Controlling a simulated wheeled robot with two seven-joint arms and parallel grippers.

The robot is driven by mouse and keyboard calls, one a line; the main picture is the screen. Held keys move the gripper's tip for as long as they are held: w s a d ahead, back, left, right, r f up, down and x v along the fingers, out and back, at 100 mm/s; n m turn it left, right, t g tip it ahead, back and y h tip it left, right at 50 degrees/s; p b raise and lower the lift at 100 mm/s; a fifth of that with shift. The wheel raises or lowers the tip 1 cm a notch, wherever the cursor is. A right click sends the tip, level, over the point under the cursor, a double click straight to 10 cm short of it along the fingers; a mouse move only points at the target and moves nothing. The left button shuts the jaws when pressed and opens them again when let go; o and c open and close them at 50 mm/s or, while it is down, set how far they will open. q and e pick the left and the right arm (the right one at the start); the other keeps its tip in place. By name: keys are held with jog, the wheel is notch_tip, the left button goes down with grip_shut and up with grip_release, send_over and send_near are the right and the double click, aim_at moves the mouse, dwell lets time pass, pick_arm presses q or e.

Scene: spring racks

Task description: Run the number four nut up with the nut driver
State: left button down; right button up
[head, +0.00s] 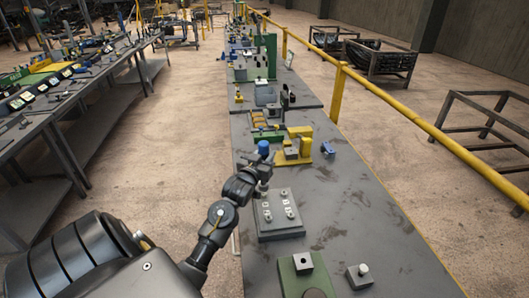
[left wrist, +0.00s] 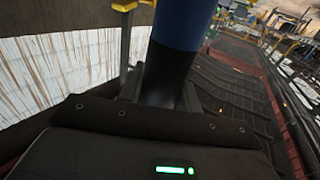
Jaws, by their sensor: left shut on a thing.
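The nut driver has a blue handle (head: 263,147) that stands upright in my left gripper (head: 260,162). The gripper is shut on it. In the left wrist view the blue and black driver (left wrist: 180,45) rises large between the jaws. The grey nut plate (head: 281,232) lies on the bench just in front of the gripper, with several nuts and white number marks on top. The numbers are too small to read surely. My arm and gripper cover the plate's far left corner, and I cannot tell whether the driver's lower end touches a nut. My right gripper is not in view.
A yellow fixture (head: 302,146) stands beyond the plate, with a small blue part (head: 328,148) to its right. A green block (head: 300,277) and a grey block with a knob (head: 360,276) sit nearer. The bench right of the plate is clear. A yellow rail (head: 400,98) runs along the right.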

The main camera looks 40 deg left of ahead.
pick_arm(q)
jog(key=shift+f+b, duration=0.4)
jog(key=shift+f, duration=0.65)
jog(key=shift+p, duration=0.8)
dwell(1.3)
jog(key=c, duration=1.5)
grip_release()
grip_shut()
jog(key=shift+s+d+f+b, duration=0.1)
jog(key=shift+f+b, duration=0.45)
jog(key=shift+f, duration=0.9)
dwell(0.3)
